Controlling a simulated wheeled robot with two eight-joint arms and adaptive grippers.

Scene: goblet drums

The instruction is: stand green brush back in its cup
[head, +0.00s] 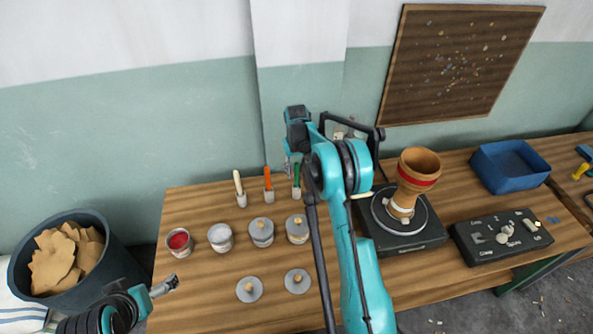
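The green brush (296,174) is upright above a small pale cup (296,192), the rightmost of three at the back of the wooden table. Its lower end appears to be in the cup, though I cannot tell how deep. My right gripper (289,167) hangs fingers-down right beside the green handle, partly overlapping it. Whether its fingers are closed on the brush is too small to tell. My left gripper (172,283) is over the table's front left, away from the brush, and its opening is unclear.
A cream brush (238,182) and an orange brush (267,178) stand in cups to the left. Several paint tins and two loose lids (249,289) lie in front. A goblet drum (415,175) stands on a turntable to the right, beyond my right arm. A bin (112,255) stands at left.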

